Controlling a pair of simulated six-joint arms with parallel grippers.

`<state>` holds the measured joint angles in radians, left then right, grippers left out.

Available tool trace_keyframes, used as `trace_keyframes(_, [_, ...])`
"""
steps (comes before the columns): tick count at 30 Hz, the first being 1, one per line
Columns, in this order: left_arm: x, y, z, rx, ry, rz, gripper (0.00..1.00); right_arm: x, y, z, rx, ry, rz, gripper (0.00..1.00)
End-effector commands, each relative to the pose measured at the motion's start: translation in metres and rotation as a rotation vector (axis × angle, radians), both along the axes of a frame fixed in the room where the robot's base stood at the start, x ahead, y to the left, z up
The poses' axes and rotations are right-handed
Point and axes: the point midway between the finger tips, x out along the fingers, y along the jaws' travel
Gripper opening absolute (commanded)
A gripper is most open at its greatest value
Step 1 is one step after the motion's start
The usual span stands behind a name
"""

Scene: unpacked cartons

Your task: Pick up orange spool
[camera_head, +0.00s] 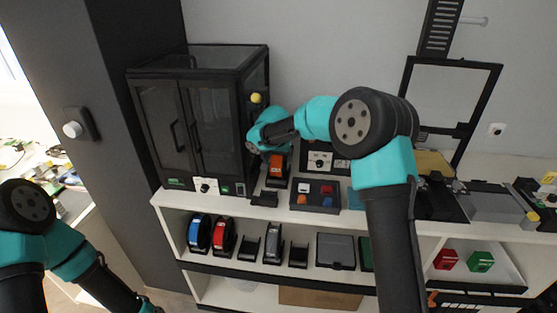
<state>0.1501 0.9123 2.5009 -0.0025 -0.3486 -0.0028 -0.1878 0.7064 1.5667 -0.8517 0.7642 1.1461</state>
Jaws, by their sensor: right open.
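The orange spool (276,168) stands upright in a dark holder on the top of the white shelf, just right of the black cabinet. My right arm reaches left across the shelf, and my right gripper (266,148) is open at the spool, just above and left of it as seen here. The arm's end hides part of the view, and I cannot tell whether the fingers touch the spool. My left arm is at the lower left, and its gripper is out of view below the bottom edge.
A black glass-doored cabinet (190,120) stands at the left. A tray with small coloured blocks (315,196) sits right of the spool. On the lower shelf are a blue spool (199,234), a red spool (223,237) and empty holders (249,248). A black frame (490,90) stands at right.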

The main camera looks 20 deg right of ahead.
Motion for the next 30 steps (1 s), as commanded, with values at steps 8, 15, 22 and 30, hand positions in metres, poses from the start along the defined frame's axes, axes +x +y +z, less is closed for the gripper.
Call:
trace_keyframes(8, [0.0,0.0,0.0,0.0,0.0,0.0,0.84,-0.0001,0.0001,0.0001,0.0,0.0,0.0,0.68])
trace_keyframes(15, [0.0,0.0,0.0,0.0,0.0,0.0,0.84,-0.0001,0.0001,0.0001,0.0,0.0,0.0,0.45])
trace_keyframes(22, [0.0,0.0,0.0,0.0,0.0,0.0,0.84,-0.0001,0.0001,0.0001,0.0,0.0,0.0,0.23])
trace_keyframes(30, [0.0,0.0,0.0,0.0,0.0,0.0,0.84,0.0002,0.0001,0.0012,0.0,-0.002,0.0,0.18])
